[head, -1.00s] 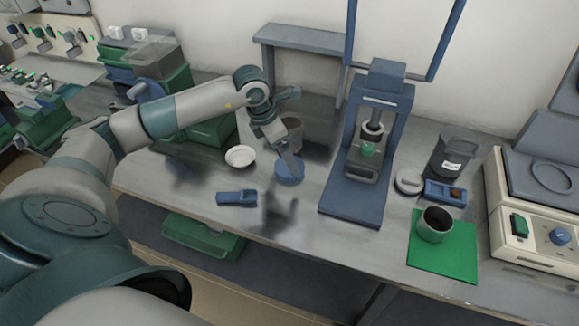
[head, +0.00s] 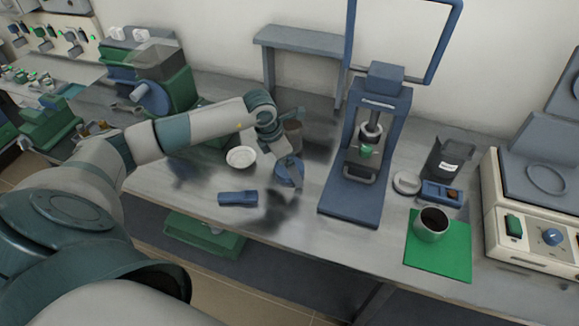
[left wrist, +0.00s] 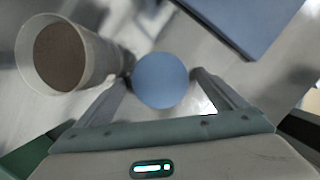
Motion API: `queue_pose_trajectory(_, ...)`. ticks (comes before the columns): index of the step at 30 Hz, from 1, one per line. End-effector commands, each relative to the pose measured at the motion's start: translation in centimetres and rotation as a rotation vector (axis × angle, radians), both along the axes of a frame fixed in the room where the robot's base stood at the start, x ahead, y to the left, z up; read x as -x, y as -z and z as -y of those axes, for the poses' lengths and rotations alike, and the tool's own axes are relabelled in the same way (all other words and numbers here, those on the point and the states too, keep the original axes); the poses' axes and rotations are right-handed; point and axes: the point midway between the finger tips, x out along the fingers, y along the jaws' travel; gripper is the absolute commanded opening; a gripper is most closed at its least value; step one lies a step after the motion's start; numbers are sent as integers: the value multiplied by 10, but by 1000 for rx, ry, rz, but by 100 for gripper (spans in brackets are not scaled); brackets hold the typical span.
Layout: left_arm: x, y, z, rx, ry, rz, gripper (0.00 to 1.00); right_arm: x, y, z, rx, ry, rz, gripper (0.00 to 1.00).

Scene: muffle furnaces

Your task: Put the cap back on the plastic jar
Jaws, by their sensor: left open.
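The blue round cap (head: 286,176) lies on the grey bench. In the left wrist view the cap (left wrist: 161,80) shows as a flat disc between my two fingers. My left gripper (head: 290,182) is open, with one finger on each side of the cap; it also shows in the left wrist view (left wrist: 161,88). I cannot tell whether either finger touches the cap. The plastic jar (head: 294,136), uncapped, stands just behind the gripper, partly hidden by it in the head view. In the left wrist view the jar (left wrist: 88,52) is translucent with brown contents, left of the cap. My right gripper is out of view.
A white dish (head: 241,157) and a blue block-like object (head: 238,198) lie left of the cap. A blue press (head: 352,200) stands to the right. Farther right is a cup (head: 432,226) on a green mat (head: 440,260). The bench front is mostly clear.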

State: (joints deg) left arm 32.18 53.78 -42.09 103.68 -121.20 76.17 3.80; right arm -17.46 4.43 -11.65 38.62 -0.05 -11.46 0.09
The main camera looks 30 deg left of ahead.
Motion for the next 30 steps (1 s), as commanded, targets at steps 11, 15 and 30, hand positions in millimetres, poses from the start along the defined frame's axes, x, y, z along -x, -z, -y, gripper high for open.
queue_pose_trajectory(11, 0, 0, 0, 0, 0, 0, 89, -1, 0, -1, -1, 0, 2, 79)
queue_pose_trajectory(15, 0, 0, 0, 0, 0, 0, 55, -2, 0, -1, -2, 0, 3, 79)
queue_pose_trajectory(30, -1, -3, 0, 0, 0, 2, 47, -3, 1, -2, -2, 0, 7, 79)
